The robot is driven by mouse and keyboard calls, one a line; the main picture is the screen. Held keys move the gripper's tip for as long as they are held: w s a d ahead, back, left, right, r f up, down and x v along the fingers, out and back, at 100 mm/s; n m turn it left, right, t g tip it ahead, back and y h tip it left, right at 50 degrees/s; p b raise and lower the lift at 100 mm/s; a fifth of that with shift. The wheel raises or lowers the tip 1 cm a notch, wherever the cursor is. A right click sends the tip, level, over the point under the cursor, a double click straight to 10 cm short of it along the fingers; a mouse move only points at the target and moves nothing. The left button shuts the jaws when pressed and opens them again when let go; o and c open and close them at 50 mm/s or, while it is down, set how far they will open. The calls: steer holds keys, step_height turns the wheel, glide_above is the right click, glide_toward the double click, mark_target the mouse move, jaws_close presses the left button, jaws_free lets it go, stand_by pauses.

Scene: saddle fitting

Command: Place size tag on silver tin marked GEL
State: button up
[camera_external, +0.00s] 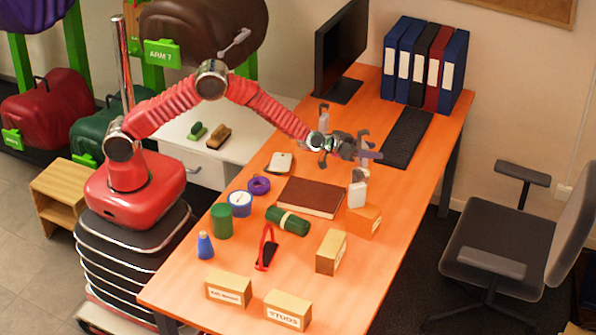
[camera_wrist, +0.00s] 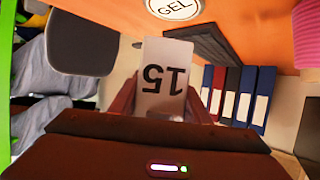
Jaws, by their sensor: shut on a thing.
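My gripper (camera_external: 362,150) is over the far half of the desk and is shut on the size tag. In the wrist view the tag (camera_wrist: 165,78) is a white plate reading "15" upside down, between the two fingers. The round top marked GEL of the tin (camera_wrist: 173,6) is cut off by the upper edge of the wrist view. The tag is apart from it in the picture. In the external view I cannot surely pick out this tin, and the tag is too small to read.
The orange desk holds a brown book (camera_external: 311,197), wooden blocks (camera_external: 331,252), a green roll (camera_external: 287,221) and a purple ring (camera_external: 259,185). A chair (camera_external: 515,230) stands right.

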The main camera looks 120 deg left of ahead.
steer(key=shift+f, duration=1.85)
steer(key=shift+f, duration=0.1)
steer(key=o, duration=1.1)
steer(key=shift+s+d+r, duration=0.25)
steer(key=shift+d, duration=0.05)
steer(key=v, duration=1.1)
steer(key=shift+s+d, duration=0.1)
